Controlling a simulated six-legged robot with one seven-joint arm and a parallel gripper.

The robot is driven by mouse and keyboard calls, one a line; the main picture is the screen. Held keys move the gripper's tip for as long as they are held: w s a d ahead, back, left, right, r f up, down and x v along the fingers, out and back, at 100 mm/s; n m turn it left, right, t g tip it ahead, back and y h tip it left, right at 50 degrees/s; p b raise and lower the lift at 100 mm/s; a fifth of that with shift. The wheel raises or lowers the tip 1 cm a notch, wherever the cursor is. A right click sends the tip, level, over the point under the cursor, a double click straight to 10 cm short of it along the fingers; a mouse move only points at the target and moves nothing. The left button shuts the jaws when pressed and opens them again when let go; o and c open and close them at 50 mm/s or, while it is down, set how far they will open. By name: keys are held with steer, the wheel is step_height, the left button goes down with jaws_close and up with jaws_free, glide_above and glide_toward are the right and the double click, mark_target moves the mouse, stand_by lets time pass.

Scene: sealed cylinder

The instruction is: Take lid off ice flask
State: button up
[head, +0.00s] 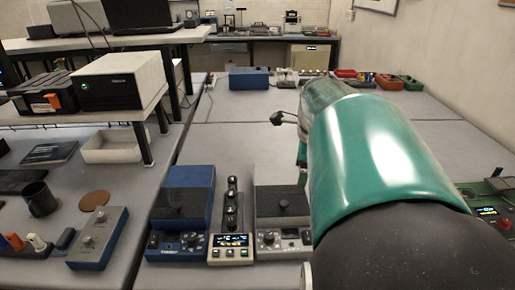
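I cannot pick out an ice flask or its lid with certainty in the head view. A dark cup-like vessel (41,199) stands upright on the left bench, and a flat brown disc (95,201) lies to its right, apart from it. My own green and black arm fills the right side of the view and hides much of the middle bench. A small dark piece juts out left of the arm and may be part of my gripper (284,118). Its fingers do not show clearly, and whether it holds anything is hidden.
A blue device (182,215), a slim device with a lit display (230,228) and a grey device (280,215) line the middle bench's near edge. A white box (120,82) sits on a left shelf. A blue box (249,78) stands farther back. The middle bench between is clear.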

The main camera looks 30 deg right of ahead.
steer(key=s+d+m, duration=0.5)
steer(key=d+m, duration=0.8)
steer(key=d, duration=0.1)
steer(key=shift+y, duration=0.3)
steer(key=x, duration=0.7)
steer(key=shift+s+d+f, duration=0.1)
steer(key=shift+f, duration=0.15)
steer(key=shift+w+x, duration=0.2)
steer(key=shift+x, duration=2.85)
steer(key=shift+r, duration=0.1)
steer(key=c, duration=1.1)
